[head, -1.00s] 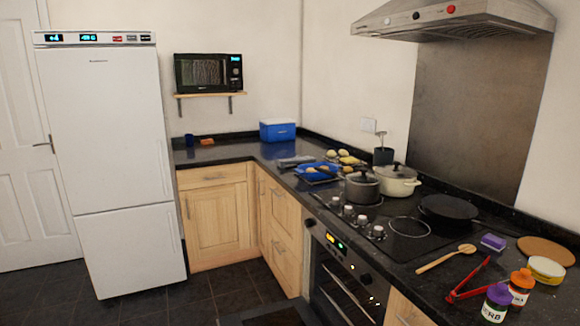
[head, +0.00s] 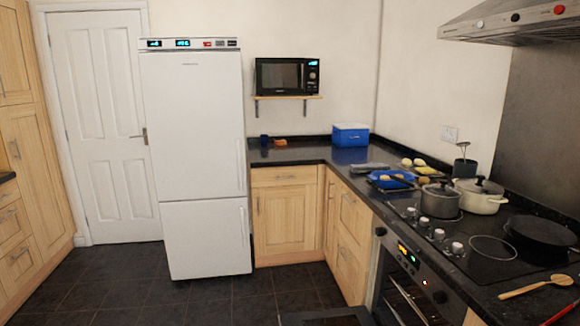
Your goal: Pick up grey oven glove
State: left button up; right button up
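A grey folded cloth item (head: 369,168), which looks like the oven glove, lies flat on the dark granite counter (head: 300,152) near the inner corner. It is just behind a blue tray (head: 392,180) that holds several brownish items. It is small in the head view, so its exact shape is hard to tell. Neither of my grippers shows in the head view.
A grey pot (head: 439,201) and a cream pot (head: 481,197) stand on the hob, with a black pan (head: 541,238) nearer. A blue box (head: 350,135) stands at the back corner. Dark floor (head: 120,280) is clear at left.

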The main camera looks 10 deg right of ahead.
aim_at(372, 166)
jog(key=u, duration=0.2)
jog(key=i, duration=4.95)
jog(key=z, duration=3.9)
